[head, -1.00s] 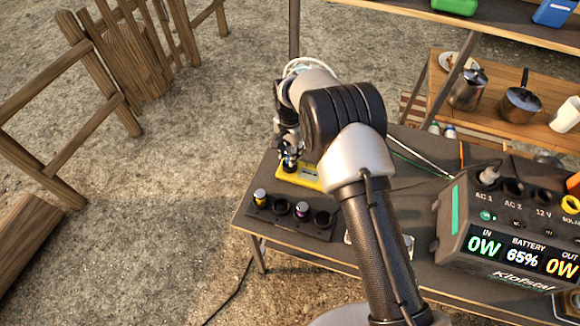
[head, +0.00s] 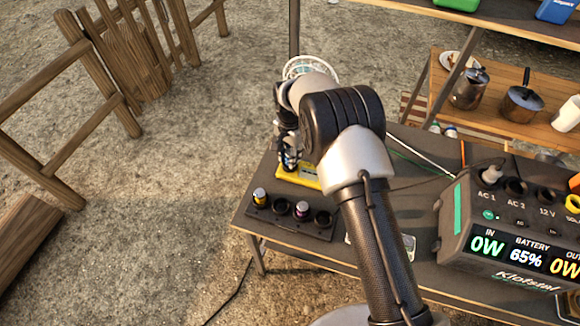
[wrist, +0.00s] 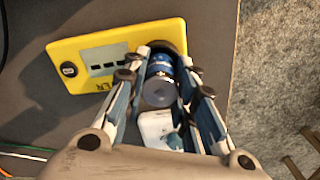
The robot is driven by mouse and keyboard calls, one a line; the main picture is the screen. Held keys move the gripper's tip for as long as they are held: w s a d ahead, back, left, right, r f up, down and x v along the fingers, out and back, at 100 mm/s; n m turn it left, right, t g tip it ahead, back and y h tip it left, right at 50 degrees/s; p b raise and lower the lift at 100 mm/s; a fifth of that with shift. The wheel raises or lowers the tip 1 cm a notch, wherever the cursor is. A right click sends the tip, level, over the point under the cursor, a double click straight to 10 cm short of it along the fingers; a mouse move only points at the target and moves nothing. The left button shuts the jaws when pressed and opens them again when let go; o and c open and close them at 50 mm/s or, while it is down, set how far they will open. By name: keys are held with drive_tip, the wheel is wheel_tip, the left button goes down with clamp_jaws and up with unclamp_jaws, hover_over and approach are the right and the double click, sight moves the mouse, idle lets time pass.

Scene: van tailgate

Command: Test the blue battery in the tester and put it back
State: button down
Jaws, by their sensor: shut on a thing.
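The blue battery (wrist: 158,84) is between the fingers of my gripper (wrist: 163,82), which is shut on it. In the wrist view its lower part is at the end of the yellow tester (wrist: 75,48). I cannot tell whether it is seated in the tester. The tester lies flat on the dark table, with a small display and a round button. In the head view the tester (head: 312,179) is partly hidden behind my arm.
A power station (head: 505,225) reading 65% stands to the right on the table. A white object (wrist: 158,128) is near my fingers. A cable (head: 425,158) runs behind my arm. Shelves with a pot (head: 520,103) stand at the back right.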

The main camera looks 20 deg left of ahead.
drive_tip(key=shift+f+b, duration=0.35)
drive_tip(key=shift+f, duration=0.3)
drive_tip(key=shift+s+f, duration=0.1)
drive_tip(key=shift+f, duration=0.05)
drive_tip(key=c, duration=1.2)
unclamp_jaws()
drive_tip(key=shift+d+f, duration=0.1)
drive_tip(key=shift+f, duration=0.1)
drive_tip(key=shift+r, duration=0.15)
wheel_tip(320, 180, up, 12)
drive_tip(key=shift+r, duration=0.1)
